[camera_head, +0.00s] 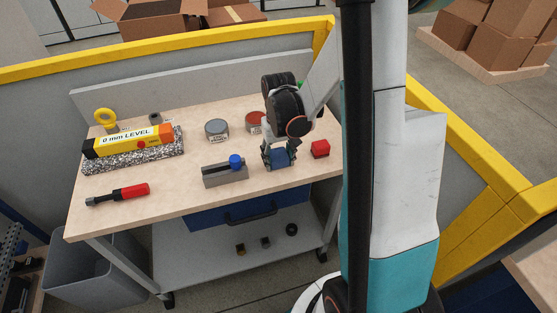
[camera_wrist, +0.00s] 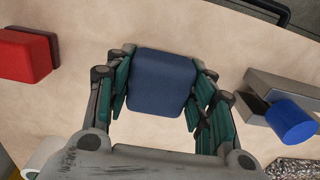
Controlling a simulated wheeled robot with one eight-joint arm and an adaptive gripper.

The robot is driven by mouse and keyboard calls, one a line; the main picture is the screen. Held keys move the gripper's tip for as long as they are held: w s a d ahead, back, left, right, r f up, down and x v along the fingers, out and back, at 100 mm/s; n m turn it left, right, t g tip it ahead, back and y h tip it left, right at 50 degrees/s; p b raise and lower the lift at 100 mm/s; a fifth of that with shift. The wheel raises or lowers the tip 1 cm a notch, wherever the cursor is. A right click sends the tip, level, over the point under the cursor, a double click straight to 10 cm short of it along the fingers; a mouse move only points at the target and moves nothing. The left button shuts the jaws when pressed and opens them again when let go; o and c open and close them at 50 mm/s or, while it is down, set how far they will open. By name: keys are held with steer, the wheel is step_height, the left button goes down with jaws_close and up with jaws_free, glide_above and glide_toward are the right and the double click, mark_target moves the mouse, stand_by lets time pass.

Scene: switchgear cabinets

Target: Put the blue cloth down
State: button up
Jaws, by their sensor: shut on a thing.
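The blue cloth (camera_head: 279,158) is a dark blue, folded, rounded square pad at the right part of the workbench. It fills the space between the fingers in the wrist view (camera_wrist: 163,82). My gripper (camera_head: 278,155) points down over the bench and is shut on the cloth, with a green-padded finger on each side of it. In the wrist view my gripper (camera_wrist: 160,95) shows both fingers against the cloth's sides. The cloth is at or just above the bench top (camera_head: 185,193); I cannot tell if it touches.
A red block (camera_head: 320,149) stands close on the right. A grey metal block with a blue cylinder (camera_head: 236,161) is close on the left. Round tins (camera_head: 217,129), a yellow level (camera_head: 128,141) and a red-handled tool (camera_head: 118,195) lie farther left. The front middle is clear.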

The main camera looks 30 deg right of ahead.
mark_target(278, 155)
steer(key=shift+f, duration=0.25)
steer(key=o, duration=0.8)
steer(key=shift+s, duration=0.1)
steer(key=o, duration=0.3)
steer(key=shift+f, duration=0.1)
step_height(278, 155, up, 13)
steer(key=p, duration=0.4)
